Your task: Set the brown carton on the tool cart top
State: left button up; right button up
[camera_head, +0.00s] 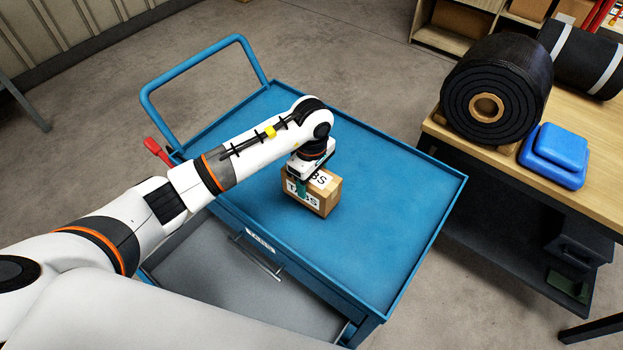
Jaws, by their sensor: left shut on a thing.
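The brown carton (325,201) has white labels reading TABS. It is at the middle of the blue tool cart top (390,230); its base looks to be on or just above the surface, and I cannot tell which. My left gripper (301,183) comes down on the carton from above and is shut on it. The gripper and wrist hide part of the carton's top and back. My right gripper is not in view.
The cart has a blue push handle (205,62) at the back left and an open grey drawer (205,268) at the front. A wooden bench (470,145) at right holds a black belt roll (497,80) and a blue case (553,155). The cart top around the carton is clear.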

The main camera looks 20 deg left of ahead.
pick_arm(q)
jog(key=shift+f, duration=0.6)
jog(key=shift+f, duration=0.15)
jog(key=o, duration=1.2)
jog(key=shift+r, duration=0.35)
notch_tip(320, 180, up, 12)
jog(key=shift+f+b, duration=0.2)
jog(key=shift+b, duration=1)
